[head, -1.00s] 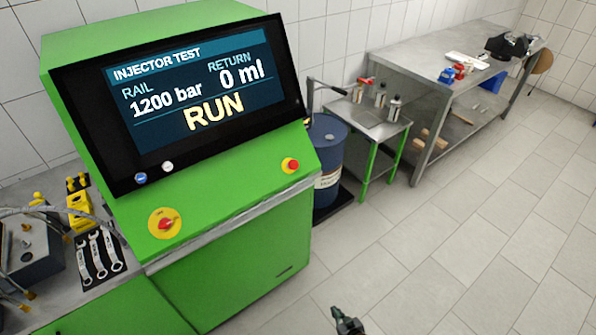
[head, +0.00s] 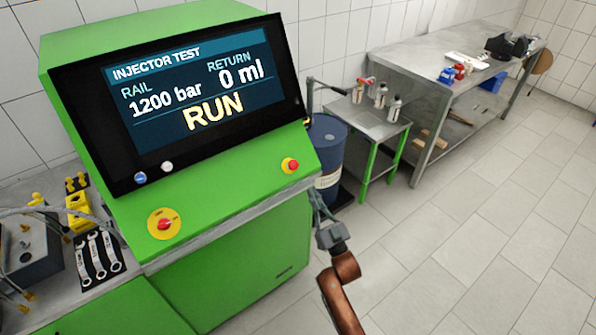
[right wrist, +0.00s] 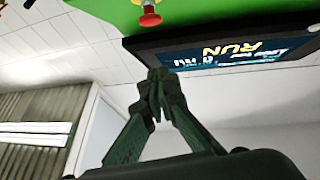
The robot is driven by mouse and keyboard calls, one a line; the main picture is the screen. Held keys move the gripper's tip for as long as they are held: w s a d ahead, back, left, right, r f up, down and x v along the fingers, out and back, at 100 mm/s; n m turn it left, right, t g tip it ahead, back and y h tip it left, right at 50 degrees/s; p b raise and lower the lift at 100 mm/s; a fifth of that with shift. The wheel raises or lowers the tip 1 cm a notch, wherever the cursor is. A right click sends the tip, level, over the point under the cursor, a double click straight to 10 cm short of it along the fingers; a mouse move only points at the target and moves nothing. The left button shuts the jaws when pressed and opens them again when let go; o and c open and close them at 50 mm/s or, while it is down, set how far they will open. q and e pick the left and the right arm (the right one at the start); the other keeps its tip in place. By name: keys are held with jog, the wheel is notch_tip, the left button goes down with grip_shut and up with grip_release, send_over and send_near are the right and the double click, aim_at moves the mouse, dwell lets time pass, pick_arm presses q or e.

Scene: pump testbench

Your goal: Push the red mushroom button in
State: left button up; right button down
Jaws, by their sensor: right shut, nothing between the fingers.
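The red mushroom button (head: 293,165) sits on a yellow base at the right end of the green console's sloped panel. It also shows at the top of the right wrist view (right wrist: 150,19), standing out from the panel. My right gripper (head: 314,194) is just off the console's right edge, a little right of and below the button in the head view, apart from it. In the right wrist view its dark green fingers (right wrist: 158,82) are together and empty, with a gap between them and the button. My left gripper is not in view.
The console's screen (head: 190,95) reads RUN, 1200 bar, 0 ml. A red rotary switch on a yellow plate (head: 156,232) is at the panel's left. A blue drum (head: 329,150) and a small steel table (head: 366,124) stand behind my right gripper. Floor at right is clear.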

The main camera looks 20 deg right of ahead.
aim_at(293, 165)
pick_arm(q)
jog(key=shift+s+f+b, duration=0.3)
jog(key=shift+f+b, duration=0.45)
jog(key=shift+b, duration=0.05)
pick_arm(e)
jog(key=w+a+r, duration=0.1)
jog(key=w+a, duration=0.1)
jog(key=w, duration=0.9)
jog(key=shift+w+r, duration=0.2)
